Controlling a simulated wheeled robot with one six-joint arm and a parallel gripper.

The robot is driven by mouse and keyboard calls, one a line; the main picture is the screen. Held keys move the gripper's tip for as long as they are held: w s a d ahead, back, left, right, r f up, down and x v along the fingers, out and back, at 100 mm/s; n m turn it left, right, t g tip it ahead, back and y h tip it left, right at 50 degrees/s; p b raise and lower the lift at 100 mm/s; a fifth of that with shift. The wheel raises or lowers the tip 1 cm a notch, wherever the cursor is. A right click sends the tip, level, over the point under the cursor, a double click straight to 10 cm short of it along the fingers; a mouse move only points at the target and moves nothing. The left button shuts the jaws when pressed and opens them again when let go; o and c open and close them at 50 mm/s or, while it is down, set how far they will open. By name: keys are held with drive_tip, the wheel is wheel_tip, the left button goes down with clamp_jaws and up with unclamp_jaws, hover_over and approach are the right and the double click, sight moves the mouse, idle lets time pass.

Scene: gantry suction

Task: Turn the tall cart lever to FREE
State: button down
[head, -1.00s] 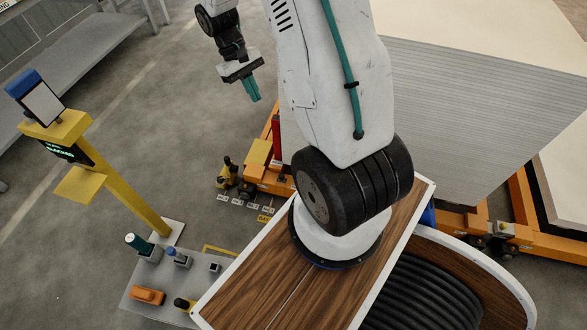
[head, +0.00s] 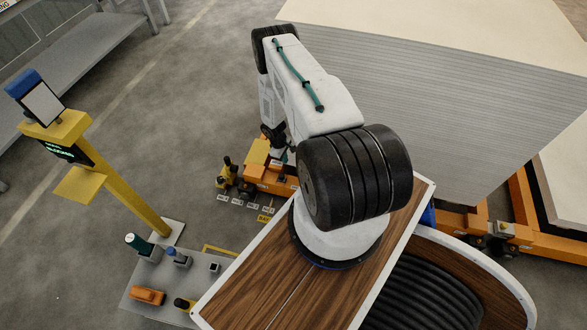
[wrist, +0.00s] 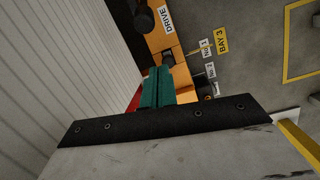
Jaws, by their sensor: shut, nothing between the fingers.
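The tall cart is an orange base (head: 268,180) under a tall stack of pale sheets (head: 440,100) in the head view. In the wrist view its orange end plate (wrist: 172,48) carries a DRIVE label (wrist: 167,18). A red part (wrist: 133,103), possibly the lever, shows just left of my gripper and is mostly hidden behind it. I cannot tell whether they touch. My gripper (wrist: 158,88) has teal fingers, closed together and empty, pointing toward the orange end. In the head view it is mostly hidden behind my arm. No FREE label can be read.
A yellow post with a screen (head: 130,190) and a grey plate with several small parts (head: 150,290) stand at the left. A second orange cart (head: 540,225) is at the right. Floor labels, including BAY 3 (wrist: 222,40), lie beside the cart.

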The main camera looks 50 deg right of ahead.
drive_tip(key=shift+w+d+r+t, duration=0.1)
drive_tip(key=shift+w+d+t, duration=0.2)
drive_tip(key=shift+w, duration=0.4)
wheel_tip(320, 180, down, 10)
drive_tip(key=s, duration=0.1)
drive_tip(key=shift+s+d+r, duration=0.3)
drive_tip(key=shift+s+r, duration=0.05)
drive_tip(key=shift+s, duration=0.3)
drive_tip(key=shift+s+d+r, duration=0.25)
drive_tip(key=shift+s+r, duration=0.1)
drive_tip(key=shift+s, duration=0.25)
drive_tip(key=shift+s+d+r, duration=0.3)
drive_tip(key=shift+s+r, duration=0.05)
drive_tip(key=shift+s, duration=0.3)
drive_tip(key=shift+s+r, duration=0.1)
